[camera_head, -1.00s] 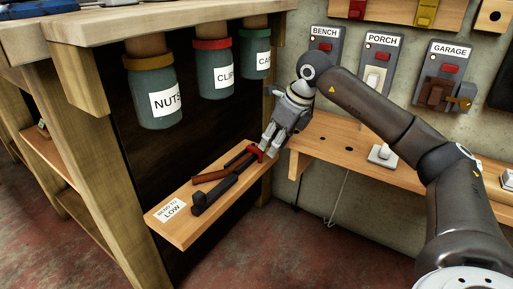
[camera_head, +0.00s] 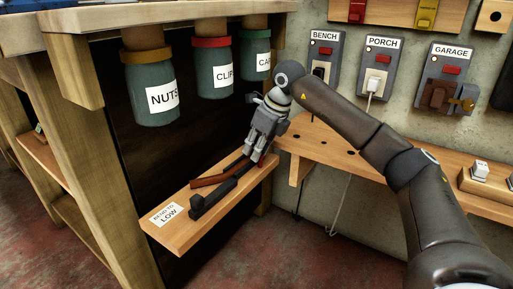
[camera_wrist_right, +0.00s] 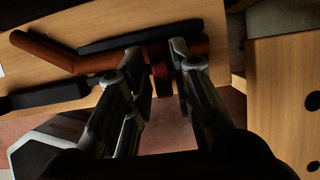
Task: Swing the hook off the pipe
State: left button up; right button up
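No part is clearly readable as a hook on a pipe. A small wooden ledge (camera_head: 180,236) labelled "BEND TO LOW" holds a long dark bar (camera_head: 218,197) and a brown angled bar (camera_head: 212,181). They also show in the right wrist view as a black bar (camera_wrist_right: 125,40) and a brown bar (camera_wrist_right: 52,52). My right gripper (camera_head: 258,158) is low over the ledge's far end. In the wrist view its open fingers (camera_wrist_right: 158,58) straddle a reddish-brown piece (camera_wrist_right: 161,80); firm contact cannot be told. In the head view the fingers mostly hide this piece. My left gripper is not in view.
Jars labelled "NUTS" (camera_head: 152,100) and "CLIP" (camera_head: 215,72) hang under the bench top above the ledge. A wall shelf (camera_head: 320,142) lies right of the gripper, below switch panels labelled "BENCH" (camera_head: 324,48) and "PORCH" (camera_head: 383,55). The floor (camera_head: 300,255) before it is clear.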

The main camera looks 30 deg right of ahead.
grip_shut()
